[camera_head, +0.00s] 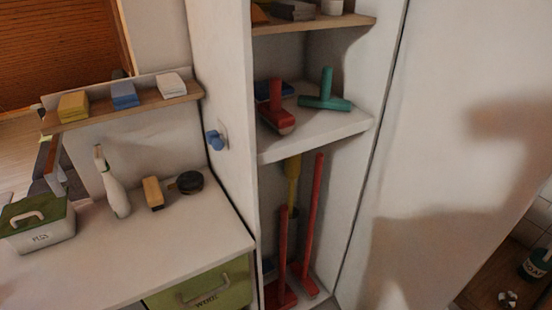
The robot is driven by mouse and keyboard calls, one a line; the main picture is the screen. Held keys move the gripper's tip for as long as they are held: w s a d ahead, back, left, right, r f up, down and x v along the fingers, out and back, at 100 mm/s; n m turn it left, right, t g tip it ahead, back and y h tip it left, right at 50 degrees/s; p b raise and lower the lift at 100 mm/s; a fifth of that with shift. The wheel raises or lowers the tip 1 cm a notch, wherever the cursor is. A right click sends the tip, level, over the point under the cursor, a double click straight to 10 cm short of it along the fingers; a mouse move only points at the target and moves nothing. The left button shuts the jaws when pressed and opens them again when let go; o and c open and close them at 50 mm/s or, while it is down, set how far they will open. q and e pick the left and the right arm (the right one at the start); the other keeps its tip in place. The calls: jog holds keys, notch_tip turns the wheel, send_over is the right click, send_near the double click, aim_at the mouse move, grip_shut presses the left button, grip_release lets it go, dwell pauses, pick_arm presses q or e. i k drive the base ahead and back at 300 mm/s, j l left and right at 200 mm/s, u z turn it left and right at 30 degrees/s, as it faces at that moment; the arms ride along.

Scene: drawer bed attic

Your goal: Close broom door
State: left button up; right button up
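The tall white broom cabinet (226,75) stands open in the middle of the head view. Red long-handled tools (312,215) and a yellow-handled one (292,180) stand in its lower compartment. A large white panel (430,130), which appears to be the broom door, stands swung open to the right of the compartment. Its lower right edge shows, but its top is out of view. I see no handle on its visible face. Neither of my grippers is in view.
Red and teal hand tools (325,92) lie on the cabinet's middle shelf (320,130). A blue knob (215,140) juts from the cabinet's left side. A white counter (130,255) at left holds a spray bottle (112,185) and a green-lidded box (38,225).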

aim_at(463, 152)
jog(key=k+l+z, duration=0.1)
jog(key=l, duration=0.25)
jog(key=k+l+z, duration=0.1)
jog(key=k+l, duration=0.3)
jog(key=l, duration=0.3)
jog(key=z, duration=0.05)
